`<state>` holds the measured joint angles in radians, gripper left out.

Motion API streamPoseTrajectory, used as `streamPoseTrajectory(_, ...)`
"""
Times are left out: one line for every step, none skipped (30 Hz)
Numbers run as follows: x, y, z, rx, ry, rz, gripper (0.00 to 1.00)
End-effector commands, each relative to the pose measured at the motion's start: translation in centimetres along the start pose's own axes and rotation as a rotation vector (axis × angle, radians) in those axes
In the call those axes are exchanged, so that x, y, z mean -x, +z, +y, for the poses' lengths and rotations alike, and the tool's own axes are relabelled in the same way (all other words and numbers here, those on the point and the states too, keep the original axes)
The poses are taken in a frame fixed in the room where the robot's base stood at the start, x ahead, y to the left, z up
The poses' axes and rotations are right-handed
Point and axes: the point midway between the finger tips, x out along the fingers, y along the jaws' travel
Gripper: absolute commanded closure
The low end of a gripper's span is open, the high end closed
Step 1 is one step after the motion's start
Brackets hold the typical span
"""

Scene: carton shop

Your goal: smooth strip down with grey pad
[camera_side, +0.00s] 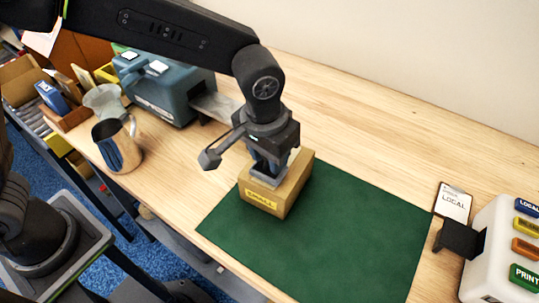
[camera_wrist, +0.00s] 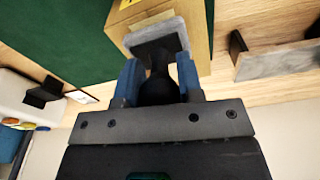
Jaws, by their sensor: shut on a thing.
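The tan carton (camera_side: 292,190) stands on the green mat (camera_side: 345,240), with a yellow label on its front. My gripper (camera_side: 268,158) is directly above the carton, pointing down, and is shut on the dark handle of the grey pad (camera_side: 262,181). The pad lies at the carton's top, touching it or very close. In the wrist view the blue fingertips (camera_wrist: 160,82) flank the handle, and the pad (camera_wrist: 150,30) shows against the carton (camera_wrist: 199,28).
A blue-grey machine (camera_side: 165,92) with a grey plate (camera_side: 216,107) stands behind left, near a metal jug (camera_side: 118,148). A white printer unit (camera_side: 495,255) with coloured buttons and a printed card (camera_side: 453,201) are at the right. The mat's right part is clear.

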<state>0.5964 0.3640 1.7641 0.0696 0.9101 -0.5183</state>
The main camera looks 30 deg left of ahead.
Motion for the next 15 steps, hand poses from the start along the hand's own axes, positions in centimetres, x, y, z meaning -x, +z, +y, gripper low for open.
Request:
streamPoseTrajectory(0.5,-0.1,0.0,0.000,0.002,0.002,0.85)
streamPoseTrajectory(0.8,-0.1,0.0,0.000,0.001,0.002,0.85)
streamPoseTrajectory(1.0,-0.1,0.0,0.000,0.002,0.002,0.85)
streamPoseTrajectory(1.3,-0.2,0.0,0.000,0.002,0.002,0.85)
streamPoseTrajectory(1.5,-0.2,0.0,0.001,0.002,0.002,0.85)
streamPoseTrajectory(1.8,-0.2,0.0,0.001,0.001,0.002,0.85)
streamPoseTrajectory(2.0,-0.3,0.0,0.001,0.002,0.003,0.85)
streamPoseTrajectory(2.3,-0.3,0.0,0.001,0.002,0.003,0.85)
streamPoseTrajectory(2.6,-0.4,0.0,0.001,0.002,0.003,0.85)
streamPoseTrajectory(2.8,-0.4,0.0,0.001,0.002,0.003,0.85)
streamPoseTrajectory(3.0,-0.4,0.0,0.000,0.002,0.003,0.85)
streamPoseTrajectory(3.3,-0.4,0.0,0.000,0.002,0.003,0.85)
streamPoseTrajectory(3.6,-0.5,0.0,0.000,0.002,0.003,0.85)
streamPoseTrajectory(3.8,-0.5,0.0,0.000,0.002,0.002,0.85)
streamPoseTrajectory(4.1,-0.5,0.0,0.000,0.002,0.002,0.85)
